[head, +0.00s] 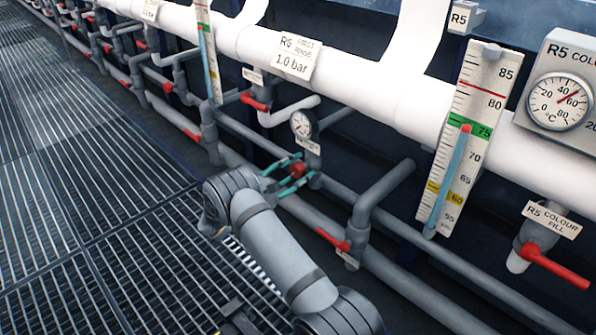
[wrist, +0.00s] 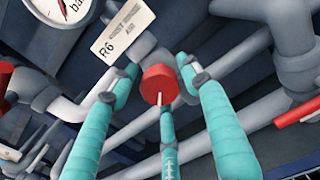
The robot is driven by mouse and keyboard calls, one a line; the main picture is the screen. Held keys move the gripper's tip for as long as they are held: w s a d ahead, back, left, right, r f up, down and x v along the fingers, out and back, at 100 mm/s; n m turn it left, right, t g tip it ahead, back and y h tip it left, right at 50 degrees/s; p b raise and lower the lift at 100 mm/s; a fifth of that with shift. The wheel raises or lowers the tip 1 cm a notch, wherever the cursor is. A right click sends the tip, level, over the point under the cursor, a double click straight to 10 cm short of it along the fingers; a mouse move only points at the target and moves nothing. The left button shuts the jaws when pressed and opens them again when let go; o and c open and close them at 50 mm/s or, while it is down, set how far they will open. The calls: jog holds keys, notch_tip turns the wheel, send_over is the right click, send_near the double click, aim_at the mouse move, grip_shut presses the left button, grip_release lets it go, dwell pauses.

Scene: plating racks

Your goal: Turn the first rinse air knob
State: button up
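The first rinse air knob is a round red knob (wrist: 158,85) with a pale pointer line, and it sits below the label "R6 FIRST RINSE AIR" (wrist: 122,32) in the wrist view. In the head view the red knob (head: 298,169) is on the lower pipe run, beneath a small round gauge (head: 302,124). My gripper (head: 288,172) has teal fingers and is open, with its fingers spread around the knob. In the wrist view the fingertips stand to either side of the knob, with a third finger below it. Gaps show between the side fingers and the knob.
A red lever valve (head: 333,240) is on the pipe right of my gripper, and another red lever (head: 255,102) is above left. Grey pipes run close behind the knob. A large white pipe (head: 350,80) runs above. The grating floor (head: 90,200) at left is clear.

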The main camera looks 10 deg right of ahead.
jog(key=c, duration=0.9)
jog(key=shift+o, duration=0.2)
jog(key=shift+m, duration=0.3)
jog(key=m, duration=1.2)
jog(key=shift+m, duration=0.3)
jog(key=m, duration=0.3)
jog(key=shift+f+m+b, duration=0.1)
jog(key=shift+m+b, duration=0.2)
jog(key=shift+b, duration=0.1)
jog(key=m+b, duration=0.1)
jog(key=m, duration=0.2)
jog(key=shift+m, duration=0.3)
jog(key=m+b, duration=0.1)
jog(key=m, duration=0.2)
jog(key=shift+b, duration=0.3)
jog(key=shift+a+m+b, duration=0.1)
jog(key=shift+m+b, duration=0.55)
jog(key=shift+m, duration=1.05)
